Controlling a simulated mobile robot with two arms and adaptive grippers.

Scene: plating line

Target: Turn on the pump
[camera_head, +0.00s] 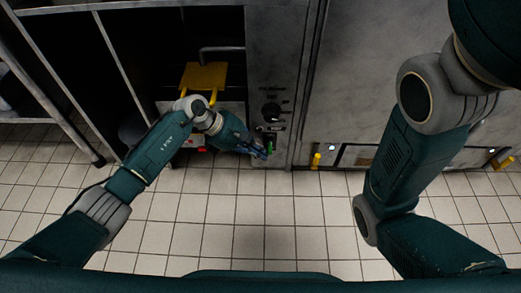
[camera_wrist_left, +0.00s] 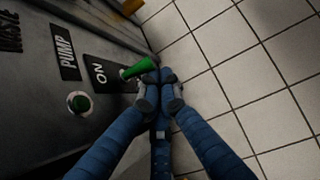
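The pump panel is the narrow grey front (camera_head: 283,90) in the head view. The lever also shows small in the head view (camera_head: 270,147). The lever is not between the fingers. My right gripper is out of view.
A black knob (camera_head: 271,111) sits above the lever on the panel. A yellow part (camera_head: 204,76) lies left of it. A yellow handle (camera_head: 316,160) sticks out to the right. The tiled floor (camera_head: 240,215) in front is clear.

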